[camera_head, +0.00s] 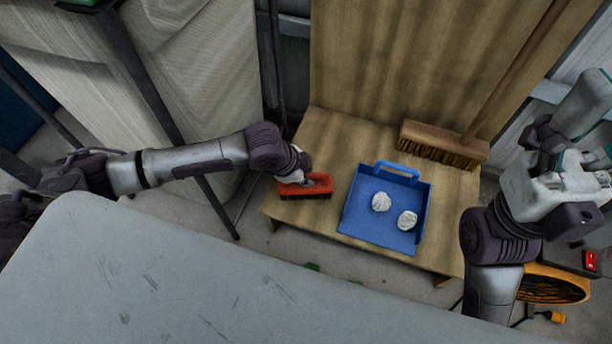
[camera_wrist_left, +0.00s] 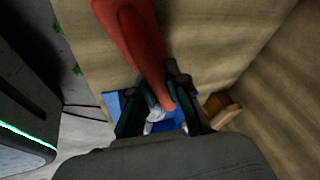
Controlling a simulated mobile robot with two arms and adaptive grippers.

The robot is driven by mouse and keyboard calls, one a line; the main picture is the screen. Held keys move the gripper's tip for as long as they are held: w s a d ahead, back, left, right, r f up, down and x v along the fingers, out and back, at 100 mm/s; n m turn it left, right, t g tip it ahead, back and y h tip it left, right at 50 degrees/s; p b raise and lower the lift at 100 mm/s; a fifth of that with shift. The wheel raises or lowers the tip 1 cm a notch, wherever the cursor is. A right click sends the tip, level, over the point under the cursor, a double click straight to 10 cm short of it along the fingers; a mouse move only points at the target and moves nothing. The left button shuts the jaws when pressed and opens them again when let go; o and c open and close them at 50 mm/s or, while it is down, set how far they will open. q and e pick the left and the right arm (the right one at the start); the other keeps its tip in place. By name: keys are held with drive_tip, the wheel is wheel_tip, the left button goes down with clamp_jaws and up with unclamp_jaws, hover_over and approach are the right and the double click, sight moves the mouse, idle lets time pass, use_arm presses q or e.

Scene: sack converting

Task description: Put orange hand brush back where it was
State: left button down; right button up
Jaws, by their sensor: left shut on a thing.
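The orange hand brush (camera_head: 306,191), red-orange with dark bristles, is at the left end of the low wooden platform (camera_head: 334,133), left of the blue dustpan (camera_head: 352,212). Its bristles face down; I cannot tell whether they touch the wood. My left gripper (camera_head: 314,181) is shut on the brush. In the left wrist view, the brush (camera_wrist_left: 135,40) runs up from between the fingers of my left gripper (camera_wrist_left: 165,92). My right arm is at the right edge in the head view; its fingertips are not clear.
The dustpan holds two crumpled white pieces (camera_head: 381,202). A wooden broom (camera_head: 443,143) leans at the back right of the platform. A grey table (camera_head: 180,280) fills the front left. A yellow-orange round device (camera_head: 550,284) stands at lower right, beyond my right arm.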

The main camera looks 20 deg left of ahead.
use_arm(q)
drive_tip(key=c, duration=1.2)
unclamp_jaws()
drive_tip(key=shift+f, duration=0.1)
